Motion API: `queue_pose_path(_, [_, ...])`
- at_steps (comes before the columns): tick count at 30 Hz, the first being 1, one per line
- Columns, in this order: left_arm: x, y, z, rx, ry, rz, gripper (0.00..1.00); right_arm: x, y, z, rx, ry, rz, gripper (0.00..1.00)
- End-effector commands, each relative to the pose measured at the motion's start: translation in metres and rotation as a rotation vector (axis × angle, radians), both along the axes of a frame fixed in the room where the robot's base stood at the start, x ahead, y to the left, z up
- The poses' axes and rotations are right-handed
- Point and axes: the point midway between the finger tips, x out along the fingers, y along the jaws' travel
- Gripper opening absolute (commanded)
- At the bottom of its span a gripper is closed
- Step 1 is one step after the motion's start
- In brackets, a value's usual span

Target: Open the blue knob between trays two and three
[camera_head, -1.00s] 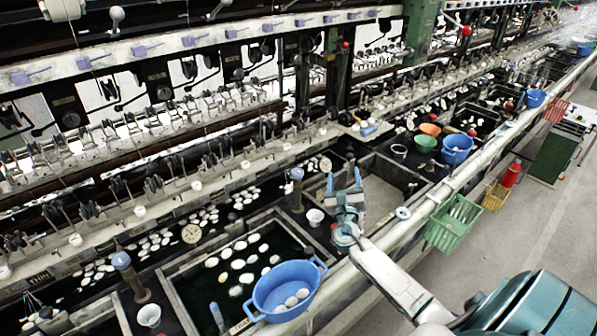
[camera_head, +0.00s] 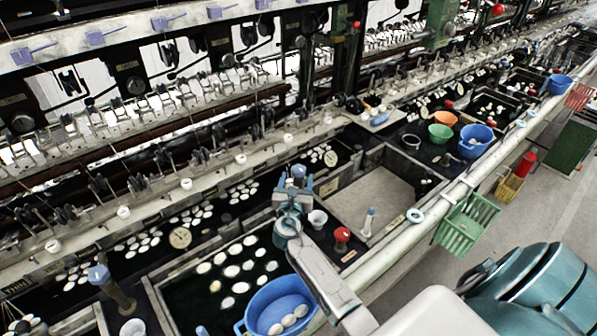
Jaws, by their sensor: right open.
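A blue-topped knob (camera_head: 298,171) stands on the divider between the black basin with cocoons (camera_head: 158,297) and the pale, empty basin (camera_head: 372,192). My right gripper (camera_head: 294,184) reaches in from the lower right and is open. Its fingers appear on either side of the knob's blue top; whether they touch it I cannot tell. The lower part of the knob is hidden by the gripper. Another blue-topped knob (camera_head: 99,275) stands on the divider at lower left. My left gripper is not in view.
A blue tub (camera_head: 262,305) with cocoons sits at the basin's front. A green basket (camera_head: 467,222) hangs on the front rail.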

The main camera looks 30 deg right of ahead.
Motion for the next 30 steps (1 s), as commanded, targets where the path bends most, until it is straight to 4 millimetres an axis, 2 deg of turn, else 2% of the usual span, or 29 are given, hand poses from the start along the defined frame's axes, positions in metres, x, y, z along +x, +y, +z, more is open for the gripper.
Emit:
queue_pose_path(4, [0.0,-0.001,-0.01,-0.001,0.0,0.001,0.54,0.02,-0.018,-0.002,-0.002,-0.001,-0.001,0.62])
queue_pose_path(9, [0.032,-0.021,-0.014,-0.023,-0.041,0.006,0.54,0.033,-0.028,-0.001,-0.001,-0.001,0.0,0.62])
queue_pose_path(12, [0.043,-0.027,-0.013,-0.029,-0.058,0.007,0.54,0.036,-0.031,0.0,0.0,0.0,0.0,0.62])
queue_pose_path(16, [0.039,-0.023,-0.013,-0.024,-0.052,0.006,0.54,0.036,-0.031,0.0,0.0,0.0,0.0,0.62])
queue_pose_path(20, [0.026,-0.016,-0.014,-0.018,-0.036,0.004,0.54,0.036,-0.031,0.0,0.0,0.0,0.0,0.62])
queue_pose_path(27, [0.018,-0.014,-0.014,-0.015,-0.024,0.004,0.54,0.036,-0.031,0.0,0.0,0.0,0.0,0.17])
queue_pose_path(30, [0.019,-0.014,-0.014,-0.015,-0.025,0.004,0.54,0.036,-0.031,0.0,0.0,0.0,0.001,0.18])
